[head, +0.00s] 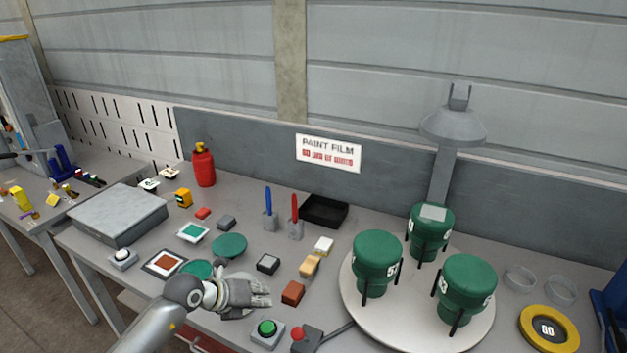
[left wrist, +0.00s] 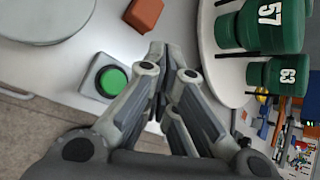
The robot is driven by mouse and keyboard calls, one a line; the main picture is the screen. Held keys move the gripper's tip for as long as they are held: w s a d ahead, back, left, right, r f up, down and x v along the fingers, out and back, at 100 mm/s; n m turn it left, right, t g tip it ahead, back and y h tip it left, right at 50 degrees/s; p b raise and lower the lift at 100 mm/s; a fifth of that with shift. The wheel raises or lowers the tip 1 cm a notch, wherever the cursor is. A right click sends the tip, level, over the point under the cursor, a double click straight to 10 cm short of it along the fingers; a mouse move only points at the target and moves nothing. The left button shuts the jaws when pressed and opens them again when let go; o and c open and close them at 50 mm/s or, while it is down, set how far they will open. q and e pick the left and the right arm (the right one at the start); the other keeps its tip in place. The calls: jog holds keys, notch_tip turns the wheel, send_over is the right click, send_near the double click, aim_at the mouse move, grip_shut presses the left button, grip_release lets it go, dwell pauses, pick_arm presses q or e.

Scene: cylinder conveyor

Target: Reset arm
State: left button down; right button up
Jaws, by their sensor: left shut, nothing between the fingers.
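My left gripper (head: 266,294) reaches in from the lower left over the front of the table. It is shut and empty. In the left wrist view its fingers (left wrist: 164,62) come together with nothing between them. Just right of and below it in the head view is a green push button (head: 267,328) on a grey box; the button (left wrist: 111,81) also shows left of the fingers in the left wrist view. A reddish-brown block (head: 293,293) lies right of the fingertips, apart from them. My right gripper is not in view.
A round white turntable (head: 400,315) with several green cylinders (head: 377,262) stands to the right. A red-knobbed lever box (head: 305,340) is at the front edge. Green discs (head: 229,246), a red bottle (head: 203,166), a black tray (head: 324,211) and a grey box (head: 118,214) occupy the table.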

pick_arm(q)
jog(key=s+d+r+n+t+h, duration=0.1)
jog(key=s+d+r+t+h, duration=0.1)
jog(key=d+r+h, duration=0.35)
notch_tip(320, 180, up, 12)
jog(key=s+n+t+y, duration=0.2)
jog(key=n+t, duration=0.7)
jog(key=n, duration=0.1)
jog(key=s+a+f+n+y, duration=0.3)
jog(key=a+n+y, duration=0.85)
jog(key=n, duration=0.25)
jog(key=s+a+f+n+g+y, duration=0.25)
jog(key=s+f+n+g, duration=0.35)
jog(key=s+f, duration=0.3)
jog(key=s+d+f+n+g+h, duration=0.1)
jog(key=s+d+f+g+h, duration=0.25)
jog(key=s, duration=0.55)
jog(key=s+d+f+n+g+h, duration=0.1)
jog(key=s+d+f+g, duration=0.1)
jog(key=s+f+g, duration=0.5)
notch_tip(320, 180, down, 28)
jog(key=s+b, duration=0.2)
jog(key=b, duration=0.2)
jog(key=s+a+f+b, duration=0.2)
jog(key=s+f+b, duration=0.1)
jog(key=s+f, duration=1.4)
notch_tip(320, 180, down, 5)
jog(key=shift+s+a+r+m+g+b, duration=0.2)
jog(key=shift+s+a+m+g+b, duration=0.05)
jog(key=shift+a+m+g+b, duration=0.2)
